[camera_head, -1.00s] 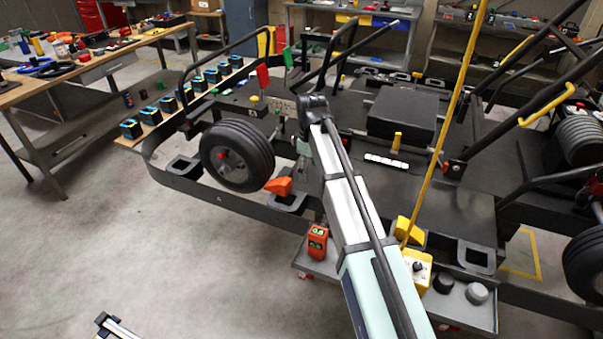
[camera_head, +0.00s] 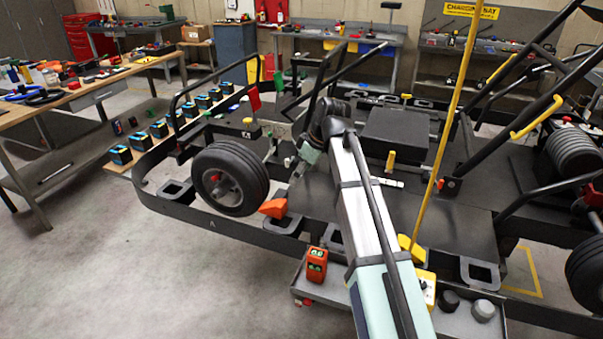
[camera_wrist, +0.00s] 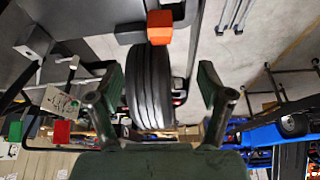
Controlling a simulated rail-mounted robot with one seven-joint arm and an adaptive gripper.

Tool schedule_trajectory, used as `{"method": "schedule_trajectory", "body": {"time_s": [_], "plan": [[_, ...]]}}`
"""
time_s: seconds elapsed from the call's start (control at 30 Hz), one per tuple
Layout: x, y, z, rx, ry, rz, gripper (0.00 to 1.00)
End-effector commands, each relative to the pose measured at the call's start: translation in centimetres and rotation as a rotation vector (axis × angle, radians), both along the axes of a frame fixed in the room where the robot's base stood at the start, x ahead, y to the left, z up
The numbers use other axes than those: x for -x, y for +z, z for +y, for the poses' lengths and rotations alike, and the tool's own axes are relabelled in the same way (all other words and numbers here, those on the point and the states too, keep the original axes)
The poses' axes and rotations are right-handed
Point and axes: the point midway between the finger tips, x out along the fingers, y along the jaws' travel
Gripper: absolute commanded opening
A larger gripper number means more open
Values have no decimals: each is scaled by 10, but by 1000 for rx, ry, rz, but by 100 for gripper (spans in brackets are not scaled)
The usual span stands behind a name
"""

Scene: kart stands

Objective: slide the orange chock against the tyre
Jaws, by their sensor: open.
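The orange chock (camera_head: 273,208) sits on the dark kart stand at the lower right of the tyre (camera_head: 230,178). In the wrist view the orange chock (camera_wrist: 160,27) is at the top centre, at the far end of the tyre (camera_wrist: 148,88). I cannot tell whether chock and tyre touch. My gripper (camera_wrist: 161,72) is open, with its dark green fingers apart and the tyre showing between them. The chock lies beyond the fingertips, and nothing is held.
A yellow pole (camera_head: 447,140) rises to the right of my arm. An orange device (camera_head: 316,265) and a yellow box (camera_head: 424,288) sit on a low tray in front. Open floor lies at front left.

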Motion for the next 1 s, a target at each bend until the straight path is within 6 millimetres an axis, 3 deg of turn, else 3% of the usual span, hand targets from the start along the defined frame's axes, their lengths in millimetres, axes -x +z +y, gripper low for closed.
{"method": "schedule_trajectory", "body": {"time_s": [0.27,1.0], "plan": [[-3,-22,8,1,1,3,79],[-26,-138,51,2,-1,3,79]]}}
